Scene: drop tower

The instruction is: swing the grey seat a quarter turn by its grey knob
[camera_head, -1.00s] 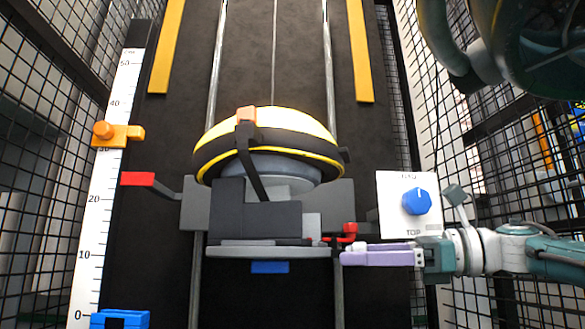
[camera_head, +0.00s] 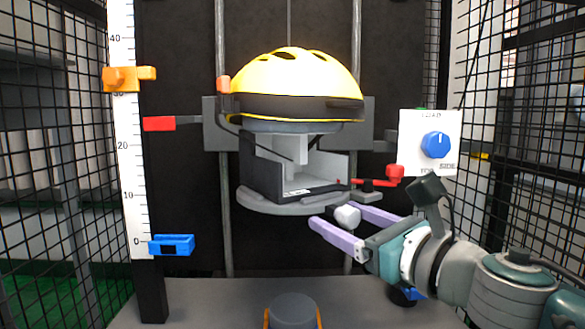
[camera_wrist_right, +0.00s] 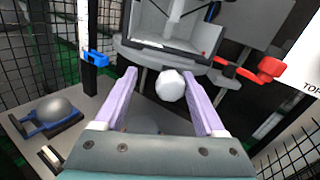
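The grey seat (camera_head: 265,176) is a grey open-sided cradle on a round grey plate (camera_head: 268,204), below a yellow helmet (camera_head: 295,82). The knob, a pale grey faceted ball (camera_head: 347,215), is just below the plate's right front edge. My right gripper (camera_head: 334,215) has its two lilac fingers spread with the knob between them. In the right wrist view the knob (camera_wrist_right: 170,86) lies between the fingers, nearer the right one; whether it touches that finger I cannot tell. My left gripper is not in view.
A red-tipped lever (camera_head: 394,173) stands close above the right gripper. A white panel with a blue dial (camera_head: 435,145) is at the right. A ruler with orange (camera_head: 125,79) and blue (camera_head: 172,244) markers is at the left. Mesh walls flank both sides.

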